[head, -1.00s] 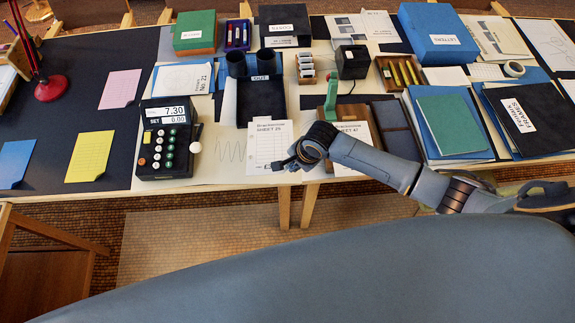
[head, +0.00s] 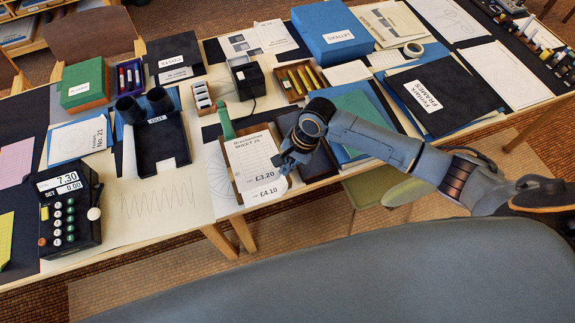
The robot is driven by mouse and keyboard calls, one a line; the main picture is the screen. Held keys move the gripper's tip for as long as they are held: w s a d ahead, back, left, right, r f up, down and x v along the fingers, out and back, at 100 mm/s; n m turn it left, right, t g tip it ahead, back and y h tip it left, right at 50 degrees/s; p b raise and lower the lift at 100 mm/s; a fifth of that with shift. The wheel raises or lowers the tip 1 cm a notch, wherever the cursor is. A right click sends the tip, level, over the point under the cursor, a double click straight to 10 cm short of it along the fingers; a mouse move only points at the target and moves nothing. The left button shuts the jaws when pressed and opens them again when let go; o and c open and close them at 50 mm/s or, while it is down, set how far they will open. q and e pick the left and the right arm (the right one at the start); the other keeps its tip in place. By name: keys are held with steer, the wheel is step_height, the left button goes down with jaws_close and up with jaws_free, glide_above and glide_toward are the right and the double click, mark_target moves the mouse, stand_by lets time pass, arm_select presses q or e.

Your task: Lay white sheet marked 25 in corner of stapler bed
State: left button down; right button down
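The white sheet marked 25 (head: 250,160) lies over the wooden stapler bed (head: 236,188) and covers most of it. Prices are printed near its lower end. The green stapler arm (head: 226,122) stands at the bed's far left corner, by the sheet's top edge. My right gripper (head: 287,166) is at the sheet's right edge and appears shut on it, though the fingertips are small and dark. Whether the sheet's corner touches the bed's corner is too small to tell. The second sheet seen earlier on the bed is largely or wholly hidden. My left gripper is not in view.
A dark flat block (head: 318,165) lies right of the bed, partly behind my gripper. A black holder with two cups (head: 160,140) stands to the left. A black device with a display (head: 68,210) is farther left. Drawing paper (head: 165,205) lies flat in front.

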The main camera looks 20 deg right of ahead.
step_height(320, 180, down, 4)
steer(key=b, duration=0.5)
steer(key=shift+f, duration=1)
steer(key=c, duration=1.4)
jaws_free()
steer(key=shift+d, duration=0.1)
steer(key=shift+c, duration=0.2)
steer(key=shift+r, duration=0.2)
steer(key=v, duration=1.1)
steer(key=shift+d+r, duration=0.25)
steer(key=shift+r, duration=0.05)
